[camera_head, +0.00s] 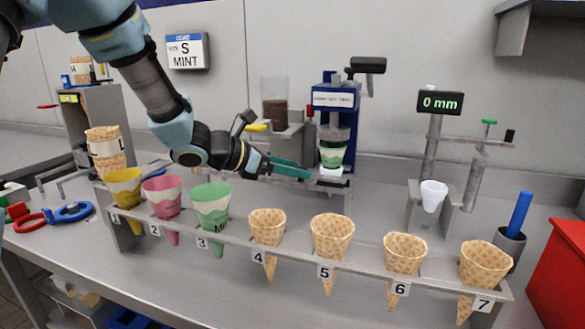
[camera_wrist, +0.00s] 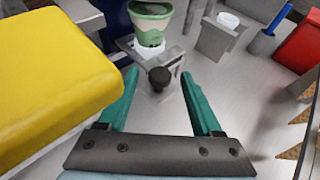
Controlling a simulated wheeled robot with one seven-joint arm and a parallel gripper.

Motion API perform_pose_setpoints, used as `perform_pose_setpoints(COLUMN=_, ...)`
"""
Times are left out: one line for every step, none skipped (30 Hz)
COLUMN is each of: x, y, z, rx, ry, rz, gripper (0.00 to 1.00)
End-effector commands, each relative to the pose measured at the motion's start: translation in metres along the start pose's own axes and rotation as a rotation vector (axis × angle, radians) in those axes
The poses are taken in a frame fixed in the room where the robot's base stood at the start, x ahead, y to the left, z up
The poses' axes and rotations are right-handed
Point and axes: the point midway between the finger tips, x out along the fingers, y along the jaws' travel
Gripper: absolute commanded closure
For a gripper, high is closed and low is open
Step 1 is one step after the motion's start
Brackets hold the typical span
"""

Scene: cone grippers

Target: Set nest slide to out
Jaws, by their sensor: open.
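The nest slide shows in the wrist view as a grey metal plate (camera_wrist: 172,62) with a round black knob (camera_wrist: 159,79) at its near end. A white nest (camera_wrist: 150,48) on it holds a green cone (camera_wrist: 151,22). In the head view the white nest (camera_head: 332,172) and green cone (camera_head: 332,154) stand under the blue press (camera_head: 334,108). My gripper (camera_head: 304,170) is open just left of the nest there. In the wrist view my gripper (camera_wrist: 159,75) has its teal fingers on either side of the knob, with gaps showing. The knob is not clear in the head view.
A front rack holds several numbered cones, including a green cone (camera_head: 211,205) below my arm. A yellow block (camera_wrist: 50,75) looms close left in the wrist view. A gauge reading 0 mm (camera_head: 440,103) and red bin (camera_head: 560,270) are at the right.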

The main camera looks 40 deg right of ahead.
Motion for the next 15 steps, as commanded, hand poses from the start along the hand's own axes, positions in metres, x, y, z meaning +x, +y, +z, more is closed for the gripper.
perform_pose_setpoints(x=0.0005, y=-0.0001, z=0.0001, rx=0.0, ry=0.0, rz=0.0, gripper=0.34)
perform_pose_setpoints(x=0.0005, y=0.0, z=0.0001, rx=0.0, ry=0.0, rz=0.0, gripper=0.34)
perform_pose_setpoints(x=0.0004, y=0.0, z=0.0, rx=0.001, ry=0.0, rz=0.0, gripper=0.34)
perform_pose_setpoints(x=0.0003, y=0.0, z=0.0, rx=0.001, ry=0.0, rz=0.0, gripper=0.34)
perform_pose_setpoints(x=0.0003, y=0.0, z=0.0, rx=0.001, ry=0.0, rz=0.0, gripper=0.34)
perform_pose_setpoints(x=0.0002, y=0.0, z=0.0, rx=0.001, ry=0.0, rz=0.0, gripper=0.34)
perform_pose_setpoints(x=0.0002, y=0.0, z=0.0, rx=0.001, ry=0.0, rz=0.0, gripper=0.37)
perform_pose_setpoints(x=0.0001, y=-0.0001, z=0.0, rx=0.001, ry=0.0, rz=0.0, gripper=0.4)
perform_pose_setpoints(x=0.0001, y=-0.0001, z=0.0, rx=0.001, ry=0.0, rz=0.0, gripper=0.45)
perform_pose_setpoints(x=0.0001, y=0.0, z=0.0, rx=0.001, ry=0.0, rz=0.0, gripper=0.48)
perform_pose_setpoints(x=0.0, y=-0.0001, z=0.0, rx=0.001, ry=0.0, rz=0.0, gripper=0.52)
perform_pose_setpoints(x=0.0, y=-0.0001, z=0.0, rx=0.001, ry=0.0, rz=0.0, gripper=0.56)
perform_pose_setpoints(x=0.0, y=-0.0001, z=0.0, rx=0.001, ry=0.0, rz=0.0, gripper=0.59)
perform_pose_setpoints(x=0.0, y=-0.0001, z=0.0, rx=0.001, ry=0.0, rz=0.0, gripper=0.63)
perform_pose_setpoints(x=-0.0001, y=-0.0001, z=0.0, rx=0.001, ry=0.0, rz=0.0, gripper=0.67)
